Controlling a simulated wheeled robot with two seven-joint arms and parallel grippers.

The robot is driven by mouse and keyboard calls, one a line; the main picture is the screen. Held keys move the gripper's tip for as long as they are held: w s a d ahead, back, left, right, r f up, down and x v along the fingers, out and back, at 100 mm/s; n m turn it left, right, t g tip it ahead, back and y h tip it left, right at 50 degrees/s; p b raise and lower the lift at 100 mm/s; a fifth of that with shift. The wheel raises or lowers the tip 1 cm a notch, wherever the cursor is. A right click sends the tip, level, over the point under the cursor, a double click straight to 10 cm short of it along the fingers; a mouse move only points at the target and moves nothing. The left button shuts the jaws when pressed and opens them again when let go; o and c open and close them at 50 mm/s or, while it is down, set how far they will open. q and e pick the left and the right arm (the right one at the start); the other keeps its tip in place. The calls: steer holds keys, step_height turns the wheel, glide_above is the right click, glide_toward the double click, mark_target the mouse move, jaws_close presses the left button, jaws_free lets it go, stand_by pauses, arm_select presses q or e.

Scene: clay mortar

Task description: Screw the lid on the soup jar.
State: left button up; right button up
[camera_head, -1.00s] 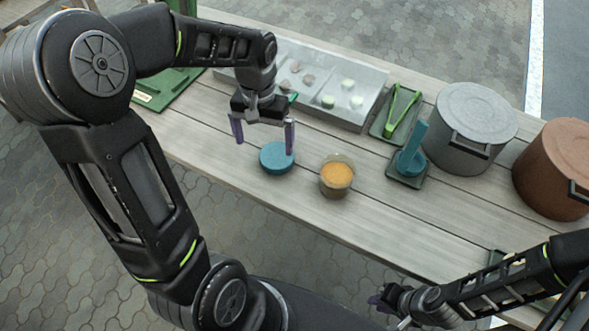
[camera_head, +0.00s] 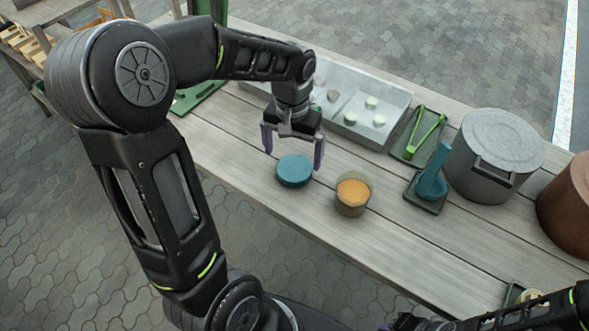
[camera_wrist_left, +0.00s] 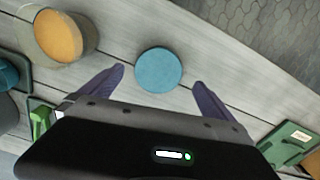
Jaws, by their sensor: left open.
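The lid, a flat round blue disc (camera_head: 294,171), lies on the wooden table, apart from the jar. The soup jar (camera_head: 352,194) stands open and upright to its right, with orange soup inside. My left gripper (camera_head: 293,157) is open and empty, pointing down above the lid. In the left wrist view the lid (camera_wrist_left: 158,70) shows between the two spread purple fingers, and the jar (camera_wrist_left: 60,36) is at upper left. My right gripper (camera_head: 408,322) is at the bottom edge, cut off and dark, so its jaws cannot be made out.
A metal tray (camera_head: 397,101) with food pieces lies behind the lid. The table in front of the lid is clear.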

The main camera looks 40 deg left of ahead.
mark_target(294, 169)
arm_select(q)
step_height(294, 169, down, 5)
steer(key=shift+w+f, duration=0.1)
stand_by(0.5)
steer(key=shift+c, duration=0.2)
steer(key=c, duration=1.3)
steer(key=shift+o, duration=0.2)
step_height(294, 169, up, 10)
stand_by(0.6)
